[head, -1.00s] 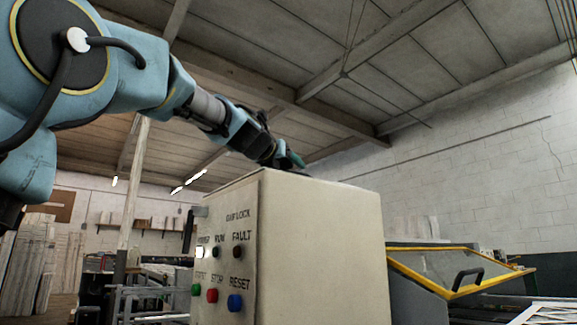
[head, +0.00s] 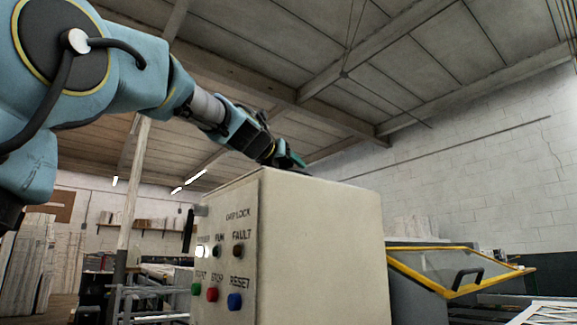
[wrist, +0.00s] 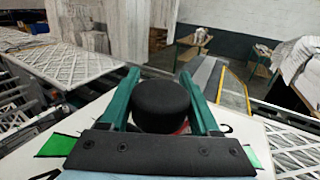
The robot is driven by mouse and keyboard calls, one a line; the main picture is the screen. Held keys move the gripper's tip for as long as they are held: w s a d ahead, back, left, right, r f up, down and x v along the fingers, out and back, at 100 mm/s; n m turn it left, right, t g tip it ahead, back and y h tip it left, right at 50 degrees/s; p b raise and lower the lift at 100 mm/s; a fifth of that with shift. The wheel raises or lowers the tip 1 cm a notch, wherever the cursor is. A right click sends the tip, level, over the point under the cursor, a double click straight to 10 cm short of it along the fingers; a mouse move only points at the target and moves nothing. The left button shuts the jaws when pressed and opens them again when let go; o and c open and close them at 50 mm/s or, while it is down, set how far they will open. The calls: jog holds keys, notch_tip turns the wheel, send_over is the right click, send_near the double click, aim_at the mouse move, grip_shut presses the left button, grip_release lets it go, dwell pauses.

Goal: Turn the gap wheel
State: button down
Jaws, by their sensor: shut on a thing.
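The gap wheel (wrist: 162,100) is a black round knob on the pale top of the control box, seen in the wrist view. My gripper (wrist: 159,76) is shut on it, with one green finger along each side. A bit of red shows beside the wheel's base. In the head view my gripper (head: 290,160) reaches down to the far side of the control box (head: 320,245) top, and the wheel is hidden there. The box front carries a "GAP LOCK" label, lamps and buttons.
A blue reset button (head: 235,301), a red stop button (head: 212,295) and a green button (head: 196,289) are on the box front. A yellow-framed guard (head: 462,272) with a black handle stands to the right. Latticed panels (wrist: 75,60) lie around the box.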

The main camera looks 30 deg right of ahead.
jog(key=shift+f, duration=0.15)
jog(key=m+g+h+b, duration=0.1)
jog(key=g+b, duration=0.1)
jog(key=shift+s+d+f+b, duration=0.1)
jog(key=shift+f+b, duration=0.05)
jog(key=shift+b, duration=0.25)
jog(key=shift+s+m+g+h+b, duration=0.15)
jog(key=shift+m+g+h+b, duration=0.45)
jog(key=shift+m+g, duration=0.5)
jog(key=m+g, duration=0.1)
jog(key=m+g+h+p, duration=0.1)
jog(key=g, duration=0.1)
jog(key=s+r+m+g+p, duration=0.1)
jog(key=g, duration=0.1)
jog(key=shift+d+h, duration=0.2)
jog(key=shift+h, duration=0.1)
jog(key=m+g+p, duration=0.2)
jog(key=g+p, duration=0.1)
jog(key=shift+s+f, duration=0.1)
jog(key=shift+s, duration=0.2)
jog(key=shift+m+g, duration=0.4)
jog(key=shift+g, duration=0.1)
jog(key=shift+s+f, duration=0.1)
jog(key=shift+f, duration=0.05)
